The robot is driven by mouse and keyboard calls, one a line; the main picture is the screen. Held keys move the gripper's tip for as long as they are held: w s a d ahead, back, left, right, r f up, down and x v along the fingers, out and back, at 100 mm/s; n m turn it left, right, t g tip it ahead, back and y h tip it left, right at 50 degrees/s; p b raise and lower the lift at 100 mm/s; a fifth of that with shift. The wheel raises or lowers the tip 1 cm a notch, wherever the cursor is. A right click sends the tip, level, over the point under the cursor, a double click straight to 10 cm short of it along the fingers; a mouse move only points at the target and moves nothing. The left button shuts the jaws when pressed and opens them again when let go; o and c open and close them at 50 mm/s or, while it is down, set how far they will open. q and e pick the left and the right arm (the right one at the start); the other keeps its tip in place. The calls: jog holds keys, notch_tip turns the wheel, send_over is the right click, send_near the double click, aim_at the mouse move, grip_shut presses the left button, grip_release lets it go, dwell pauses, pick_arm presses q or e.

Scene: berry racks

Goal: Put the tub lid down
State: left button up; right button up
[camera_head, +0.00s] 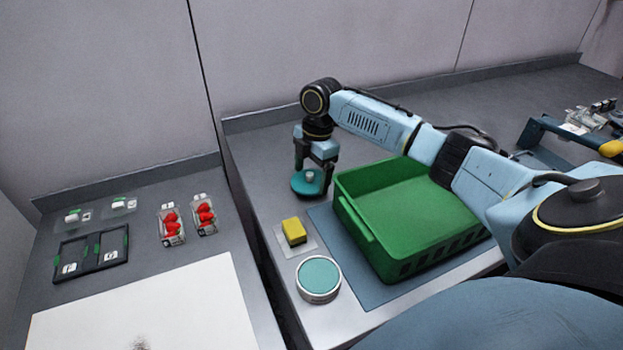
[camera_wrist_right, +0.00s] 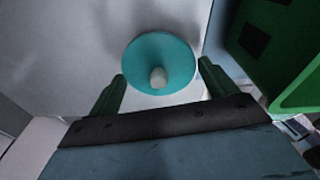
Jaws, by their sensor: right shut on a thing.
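The tub lid (camera_head: 309,184) is a round teal disc with a pale knob on top. My right gripper (camera_head: 314,170) is above it, pointing down, shut on its knob. In the right wrist view the teal lid (camera_wrist_right: 160,60) lies just beyond the fingers of my right gripper (camera_wrist_right: 162,88), with the pale knob between them. Whether the lid touches the counter cannot be told. A round tub (camera_head: 319,280) with a teal top and pale rim stands at the front of the counter. My left gripper is not in view.
A green crate (camera_head: 365,235) stands right of the lid on a blue-grey mat (camera_head: 352,287). A yellow sponge-like block (camera_head: 294,231) sits on a pale square. Two clear punnets of red berries (camera_head: 172,224) and a black tray (camera_head: 91,256) are on the left counter.

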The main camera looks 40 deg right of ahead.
aim_at(317, 179)
notch_tip(317, 179, down, 2)
jog(key=o, duration=0.8)
jog(key=r, duration=0.4)
jog(key=d+r+p, duration=0.1)
jog(key=r, duration=0.7)
jog(key=shift+s+d, duration=0.2)
